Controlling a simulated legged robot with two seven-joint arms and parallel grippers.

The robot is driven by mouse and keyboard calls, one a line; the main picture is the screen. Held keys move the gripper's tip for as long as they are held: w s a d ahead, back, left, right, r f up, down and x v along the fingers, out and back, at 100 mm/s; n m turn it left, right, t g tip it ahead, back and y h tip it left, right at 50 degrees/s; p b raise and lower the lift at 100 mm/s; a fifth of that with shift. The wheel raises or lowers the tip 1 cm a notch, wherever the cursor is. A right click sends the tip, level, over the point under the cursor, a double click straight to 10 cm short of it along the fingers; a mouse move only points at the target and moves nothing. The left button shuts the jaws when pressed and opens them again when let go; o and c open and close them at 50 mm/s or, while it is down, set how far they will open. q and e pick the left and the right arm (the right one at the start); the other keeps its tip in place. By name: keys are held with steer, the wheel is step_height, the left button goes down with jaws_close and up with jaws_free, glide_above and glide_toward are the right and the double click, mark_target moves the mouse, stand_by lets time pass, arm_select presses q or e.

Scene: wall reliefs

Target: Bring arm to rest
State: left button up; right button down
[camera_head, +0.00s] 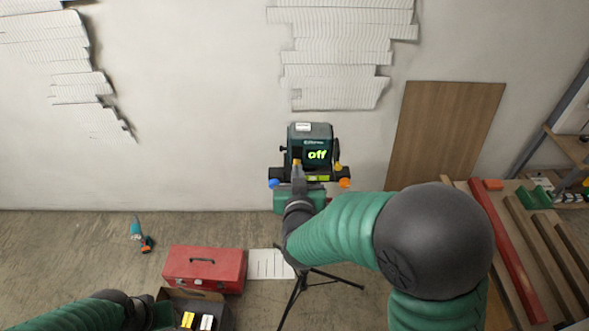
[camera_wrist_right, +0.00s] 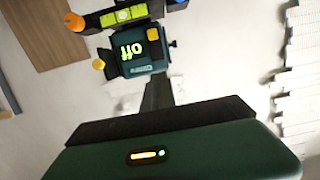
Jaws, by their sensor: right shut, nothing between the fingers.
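My right arm reaches up from the bottom right in the head view. Its gripper (camera_head: 297,172) is shut and empty, just in front of a dark green device, apparently a laser level (camera_head: 311,150), on a black tripod (camera_head: 299,290). The device shows "off" in lit letters. The right wrist view shows the shut fingers (camera_wrist_right: 158,95) pointing at the device (camera_wrist_right: 138,52), which appears upside down there. I cannot tell whether they touch it. My left arm (camera_head: 75,314) is low at the bottom left; its fingers cannot be made out.
A red toolbox (camera_head: 203,278), a dark box (camera_head: 222,318) with batteries and a cordless drill (camera_head: 140,238) are on the floor at left. A brown board (camera_head: 445,135) leans on the wall. Wooden planks and a red bar (camera_head: 507,250) lie at right. White ribbed reliefs (camera_head: 335,55) hang above.

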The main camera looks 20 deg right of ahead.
steer(key=shift+s+d+r, duration=0.15)
steer(key=shift+s, duration=0.05)
steer(key=s+a+f+n+g+y+b, duration=0.2)
steer(key=s+f+g+y+b, duration=0.4)
steer(key=f, duration=0.6)
steer(key=s+d+f+g+h, duration=0.1)
steer(key=s+f+g, duration=0.2)
steer(key=s, duration=0.5)
steer(key=s+d+f+n+g, duration=0.1)
steer(key=s+d+f+g, duration=0.1)
steer(key=s, duration=0.6)
steer(key=shift+d+f+g+h, duration=0.3)
steer(key=shift+f+g+h, duration=0.15)
steer(key=shift+f, duration=0.55)
steer(key=shift+d, duration=0.25)
steer(key=shift+a, duration=0.1)
